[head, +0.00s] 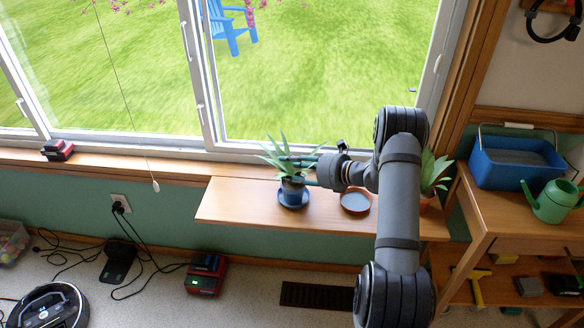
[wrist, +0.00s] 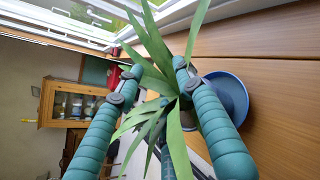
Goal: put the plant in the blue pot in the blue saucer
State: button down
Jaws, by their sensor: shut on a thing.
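The plant (head: 277,158) has long pointed green leaves and stands upright in a small dark blue pot (head: 292,187). My gripper (head: 301,168) reaches in from the right and is shut on the potted plant. The blue saucer (head: 291,204) lies on the wooden shelf directly under the pot in the head view. I cannot tell whether the pot touches it or is held just above. In the wrist view the leaves (wrist: 160,60) spread between my fingers, and the blue saucer (wrist: 232,92) shows behind one finger. Leaves and fingers hide most of the pot there.
A terracotta-coloured saucer (head: 355,202) lies to the right on the shelf (head: 240,208). Another plant (head: 434,168) stands at the shelf's right end, partly behind my arm. The window is close behind. The shelf's left part is clear. A blue tub (head: 515,170) and green watering can (head: 553,203) stand right.

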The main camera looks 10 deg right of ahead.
jog(key=c, duration=1.1)
grip_release()
jog(key=shift+r, duration=0.15)
jog(key=p+v, duration=0.1)
jog(key=v, duration=1.1)
